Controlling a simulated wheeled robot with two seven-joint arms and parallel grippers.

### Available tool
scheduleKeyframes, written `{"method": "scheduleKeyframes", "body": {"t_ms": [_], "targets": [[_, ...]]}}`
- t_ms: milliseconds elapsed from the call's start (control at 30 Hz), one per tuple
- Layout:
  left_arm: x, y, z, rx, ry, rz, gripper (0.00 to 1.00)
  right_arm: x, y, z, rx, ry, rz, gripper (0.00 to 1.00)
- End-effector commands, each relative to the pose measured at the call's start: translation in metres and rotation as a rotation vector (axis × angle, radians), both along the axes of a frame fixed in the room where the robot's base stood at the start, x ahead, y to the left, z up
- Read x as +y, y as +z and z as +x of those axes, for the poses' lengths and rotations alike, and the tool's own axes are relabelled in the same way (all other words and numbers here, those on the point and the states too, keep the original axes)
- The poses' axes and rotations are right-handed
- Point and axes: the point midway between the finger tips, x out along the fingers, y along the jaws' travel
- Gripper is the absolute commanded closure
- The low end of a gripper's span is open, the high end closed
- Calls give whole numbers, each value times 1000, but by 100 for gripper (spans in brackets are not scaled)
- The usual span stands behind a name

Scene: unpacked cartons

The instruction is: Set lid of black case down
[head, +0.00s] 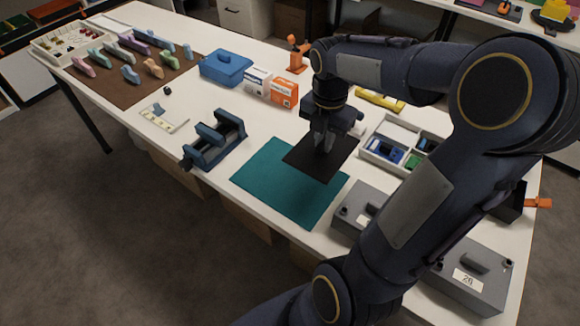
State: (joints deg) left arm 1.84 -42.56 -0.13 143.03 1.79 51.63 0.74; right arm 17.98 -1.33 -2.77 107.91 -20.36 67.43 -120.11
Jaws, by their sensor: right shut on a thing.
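The lid of the black case (312,165) is a flat, dark rectangular plate in the middle of the head view. It overlaps the far right corner of the teal mat (275,190). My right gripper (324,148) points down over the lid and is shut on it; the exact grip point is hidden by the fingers. I cannot tell whether the lid touches the mat or hangs just above it. A black open-looking box part (514,203) shows at the right behind my arm, mostly hidden; I cannot tell if it is the case. My left gripper is not in view.
Grey lidded boxes (481,287) stand at the near right, partly behind my arm. A white divided tray (372,150) is right of the lid. A blue clamp-like fixture (215,143) stands left of the mat. Small cartons (284,93) stand behind. The mat's near left part is bare.

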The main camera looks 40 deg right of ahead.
Motion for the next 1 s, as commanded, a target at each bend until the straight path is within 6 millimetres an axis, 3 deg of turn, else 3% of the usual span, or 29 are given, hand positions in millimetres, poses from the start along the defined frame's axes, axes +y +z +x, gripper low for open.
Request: {"method": "scheduleKeyframes", "body": {"t_ms": [100, 333, 567, 800, 1000], "targets": [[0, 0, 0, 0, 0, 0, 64, 24, -14, 20, 4, 7, 2, 100], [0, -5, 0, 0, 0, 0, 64, 47, -54, 40, 2, 2, 0, 100], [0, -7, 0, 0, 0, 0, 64, 57, -69, 49, 1, 1, 0, 100], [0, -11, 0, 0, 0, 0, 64, 59, -101, 51, 1, -2, 0, 100], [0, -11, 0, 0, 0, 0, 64, 59, -103, 51, 0, -2, -1, 100]]}}
